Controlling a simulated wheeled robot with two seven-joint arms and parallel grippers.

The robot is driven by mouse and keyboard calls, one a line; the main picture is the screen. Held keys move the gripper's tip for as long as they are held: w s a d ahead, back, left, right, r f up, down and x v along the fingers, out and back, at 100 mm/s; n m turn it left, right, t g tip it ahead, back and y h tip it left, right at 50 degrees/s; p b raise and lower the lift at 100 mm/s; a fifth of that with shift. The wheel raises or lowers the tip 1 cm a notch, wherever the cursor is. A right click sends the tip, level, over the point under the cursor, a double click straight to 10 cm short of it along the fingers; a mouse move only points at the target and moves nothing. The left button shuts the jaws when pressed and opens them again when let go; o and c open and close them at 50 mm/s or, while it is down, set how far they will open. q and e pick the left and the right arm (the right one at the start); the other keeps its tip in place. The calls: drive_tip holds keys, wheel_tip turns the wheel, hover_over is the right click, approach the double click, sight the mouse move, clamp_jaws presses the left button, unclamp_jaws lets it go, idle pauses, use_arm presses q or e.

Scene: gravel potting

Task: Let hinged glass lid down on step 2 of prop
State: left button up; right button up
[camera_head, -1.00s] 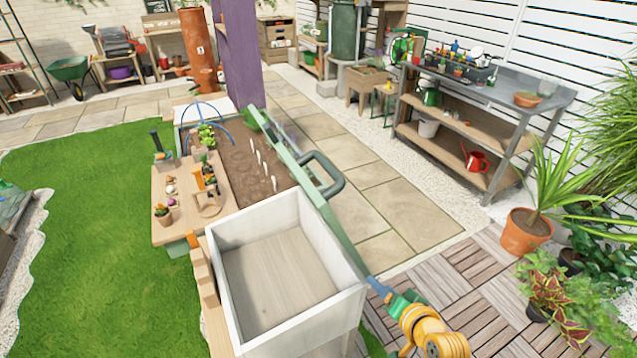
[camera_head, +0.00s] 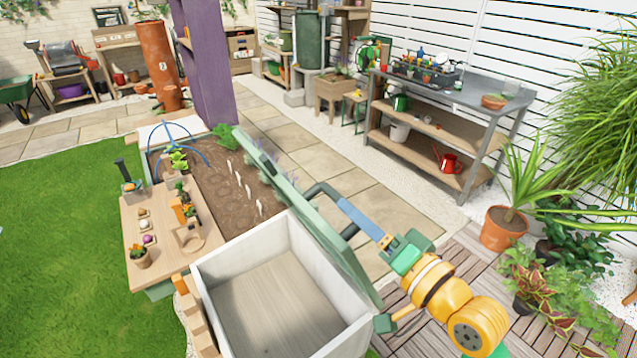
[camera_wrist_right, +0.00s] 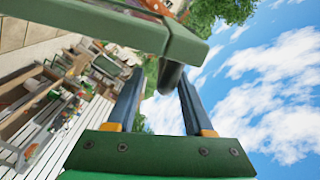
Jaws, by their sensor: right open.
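The hinged lid (camera_head: 318,240) has a green frame and stands raised, seen nearly edge-on, along the right side of the white box (camera_head: 228,258). Its dark grey handle (camera_head: 320,187) sticks out to the right. My right gripper (camera_head: 342,203) is at the handle with its blue fingers open. In the right wrist view the handle (camera_wrist_right: 171,76) lies between the two fingertips, below the green lid frame (camera_wrist_right: 100,24); I cannot tell whether they touch it. The wooden stepped prop (camera_head: 196,318) stands at the box's left wall. My left gripper is not in view.
A wooden board (camera_head: 160,215) with pots and small items lies left of a soil bed (camera_head: 225,180) behind the box. A grey potting bench (camera_head: 450,95) stands at the back right. Potted plants (camera_head: 505,228) stand at the right. Paving beyond the lid is clear.

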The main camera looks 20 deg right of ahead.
sight(327, 190)
drive_tip(key=shift+d+f, duration=0.1)
drive_tip(key=b, duration=0.4)
drive_tip(key=shift+s+a, duration=0.2)
drive_tip(key=x, duration=0.2)
drive_tip(key=p+x, duration=0.1)
drive_tip(key=x, duration=0.3)
drive_tip(key=shift+d+r+p, duration=0.1)
drive_tip(key=shift+r+p, duration=0.25)
drive_tip(key=shift+s+r, duration=0.1)
drive_tip(key=shift+s, duration=0.1)
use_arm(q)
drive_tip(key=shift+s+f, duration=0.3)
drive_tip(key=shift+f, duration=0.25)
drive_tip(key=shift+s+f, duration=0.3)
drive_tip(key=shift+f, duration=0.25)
use_arm(e)
drive_tip(key=shift+w, duration=0.1)
clamp_jaws()
